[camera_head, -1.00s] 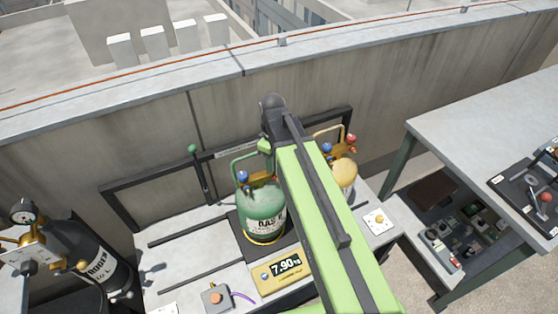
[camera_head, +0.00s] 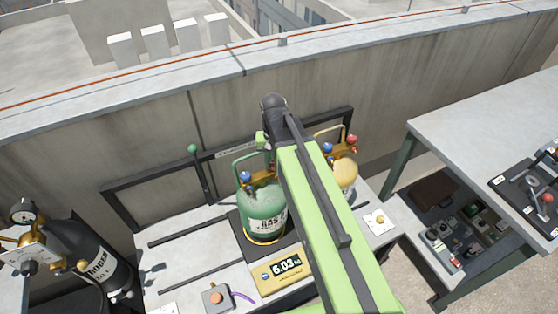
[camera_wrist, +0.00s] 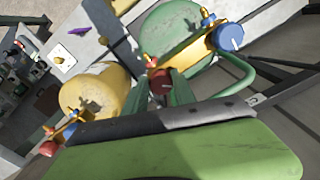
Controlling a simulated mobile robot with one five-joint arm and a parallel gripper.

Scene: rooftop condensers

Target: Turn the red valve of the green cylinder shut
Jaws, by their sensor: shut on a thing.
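The green cylinder (camera_head: 262,210) stands upright on a dark scale plate, with a blue valve (camera_head: 244,178) on its left side. In the wrist view the green cylinder (camera_wrist: 172,30) is at the top, its blue valve (camera_wrist: 229,37) to the right. The red valve (camera_wrist: 160,80) sits at the other end of its brass fitting. My gripper (camera_wrist: 160,90) is shut on this red valve, with a finger on each side. In the head view my arm hides the red valve and the fingers. The scale display (camera_head: 285,266) reads 6.03.
A yellow cylinder (camera_head: 345,174) with its own blue and red valves stands close on the right. It is near my gripper in the wrist view (camera_wrist: 105,88). A box with an orange button (camera_head: 216,297) is in front.

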